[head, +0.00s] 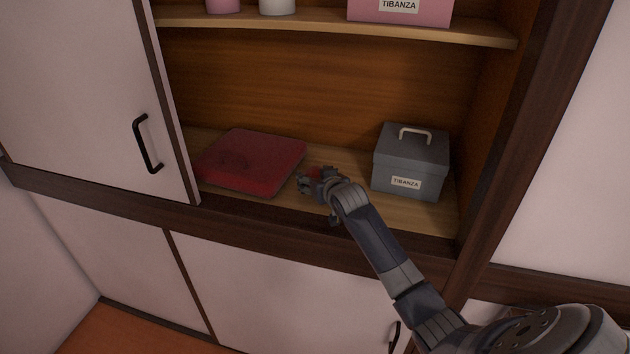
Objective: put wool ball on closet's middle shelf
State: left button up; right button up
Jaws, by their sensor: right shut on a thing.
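The closet is open on its right side, showing a wooden shelf (285,196) with a higher shelf (330,28) above it. My right gripper (309,182) reaches in over the lower of these two shelves, between a red cushion-like item and a grey box. It is shut on a small red thing, likely the wool ball (314,172), mostly hidden by the fingers. I cannot tell whether the ball touches the shelf. My left gripper is not in view.
The flat red item (250,162) lies left of my gripper. The grey lidded box (412,160) labelled TIBANZA stands to its right. A pink box (400,12) is on the higher shelf. A white sliding door (80,90) with a black handle covers the left side.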

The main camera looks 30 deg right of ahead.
jog(key=shift+f, duration=0.8)
jog(key=shift+f, duration=0.2)
jog(key=o, duration=1)
jog(key=shift+r, duration=0.1)
jog(key=shift+s+r, duration=0.1)
jog(key=b+v, duration=0.1)
jog(key=v, duration=1.1)
jog(key=shift+a, duration=0.1)
